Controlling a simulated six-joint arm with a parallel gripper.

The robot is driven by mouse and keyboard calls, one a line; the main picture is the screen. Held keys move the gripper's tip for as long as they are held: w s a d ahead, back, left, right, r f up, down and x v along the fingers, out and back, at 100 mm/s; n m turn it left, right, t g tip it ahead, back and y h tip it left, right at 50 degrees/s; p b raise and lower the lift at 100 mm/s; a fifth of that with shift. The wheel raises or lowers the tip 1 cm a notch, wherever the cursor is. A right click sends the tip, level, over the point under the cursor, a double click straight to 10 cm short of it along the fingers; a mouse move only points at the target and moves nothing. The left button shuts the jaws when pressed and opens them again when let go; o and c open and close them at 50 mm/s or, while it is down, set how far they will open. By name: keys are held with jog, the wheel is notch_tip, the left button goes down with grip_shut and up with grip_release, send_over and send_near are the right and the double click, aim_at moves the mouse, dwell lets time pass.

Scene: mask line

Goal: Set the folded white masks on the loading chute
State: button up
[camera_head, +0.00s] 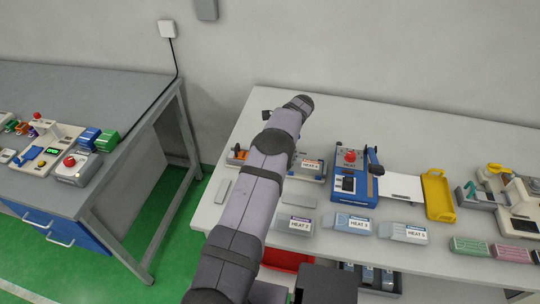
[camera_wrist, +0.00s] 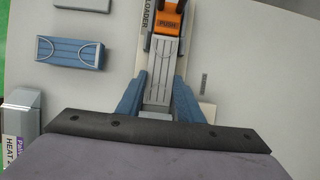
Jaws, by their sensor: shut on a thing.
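In the wrist view a narrow, pale, pleated stack (camera_wrist: 157,96), which looks like the folded white masks, lies lengthwise between the two blue fingers of my gripper (camera_wrist: 158,84). The fingers are shut on its sides. The stack is in line with the loader (camera_wrist: 146,18), whose orange PUSH block (camera_wrist: 168,20) is at its far end. I cannot tell whether the stack rests on the chute or hangs just above it. In the head view my arm hides the gripper and the stack; part of the loader's orange (camera_head: 237,154) shows left of the arm.
A blue pleated block (camera_wrist: 70,52) lies left of the loader in the wrist view. A labelled HEAT box (camera_wrist: 17,122) is at lower left. In the head view a blue heat machine (camera_head: 349,184) and yellow tray (camera_head: 438,195) stand right of my arm. HEAT boxes (camera_head: 346,223) line the front.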

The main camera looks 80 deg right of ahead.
jog(key=o, duration=1.1)
jog(key=shift+c, duration=0.2)
jog(key=shift+r, duration=0.2)
jog(key=shift+r+p, duration=0.6)
jog(key=shift+r, duration=0.2)
jog(key=shift+r+p, duration=2)
jog(key=shift+r, duration=1)
